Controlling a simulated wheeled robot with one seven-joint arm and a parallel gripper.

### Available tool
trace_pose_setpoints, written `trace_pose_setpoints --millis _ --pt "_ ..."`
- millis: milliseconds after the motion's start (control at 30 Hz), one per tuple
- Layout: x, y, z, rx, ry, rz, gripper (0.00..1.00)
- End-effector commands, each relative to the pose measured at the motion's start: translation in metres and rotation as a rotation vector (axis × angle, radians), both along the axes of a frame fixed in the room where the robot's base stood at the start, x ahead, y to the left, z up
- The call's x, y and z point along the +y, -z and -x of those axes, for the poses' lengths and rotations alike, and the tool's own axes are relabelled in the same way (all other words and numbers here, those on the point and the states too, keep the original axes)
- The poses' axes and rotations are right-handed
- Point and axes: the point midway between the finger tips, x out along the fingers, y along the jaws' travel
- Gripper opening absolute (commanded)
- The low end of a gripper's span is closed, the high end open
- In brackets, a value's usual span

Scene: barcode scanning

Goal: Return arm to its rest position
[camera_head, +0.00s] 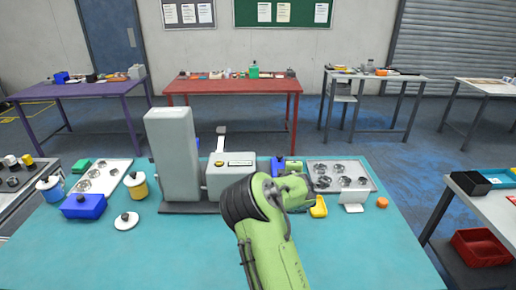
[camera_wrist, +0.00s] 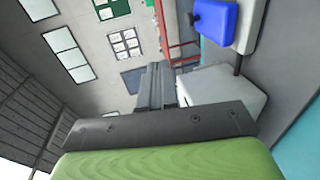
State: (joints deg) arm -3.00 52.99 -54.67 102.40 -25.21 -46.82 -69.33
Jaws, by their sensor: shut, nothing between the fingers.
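My green arm (camera_head: 268,225) rises from the bottom of the head view and bends over the teal table (camera_head: 150,255). Its wrist end is to the right of the bend, above the table. My gripper (camera_wrist: 155,82) shows in the wrist view with its two grey fingers together and nothing between them. In the head view the fingers cannot be made out clearly. In the wrist view a pale box (camera_wrist: 222,88) and a blue box (camera_wrist: 215,22) appear beyond and to the right of the fingers, apart from them.
A tall grey machine (camera_head: 173,150) stands left of my arm, with a pale boxy unit (camera_head: 230,168) beside it. A tray of metal parts (camera_head: 355,168) lies at the right. The table's front areas are clear.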

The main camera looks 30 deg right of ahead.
Motion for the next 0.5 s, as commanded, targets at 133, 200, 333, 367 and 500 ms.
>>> trace_pose_setpoints --millis 133,200,333,367,500 --pt "0.0 0.0 0.0 0.0 0.002 -0.003 0.0" --pt "0.001 -0.005 0.003 -0.005 0.016 -0.043 0.0" --pt "0.015 -0.023 0.022 -0.021 0.093 -0.281 0.0" --pt "0.022 -0.027 0.028 -0.021 0.113 -0.356 0.0" --pt "0.066 -0.046 0.062 0.003 0.183 -0.689 0.0"
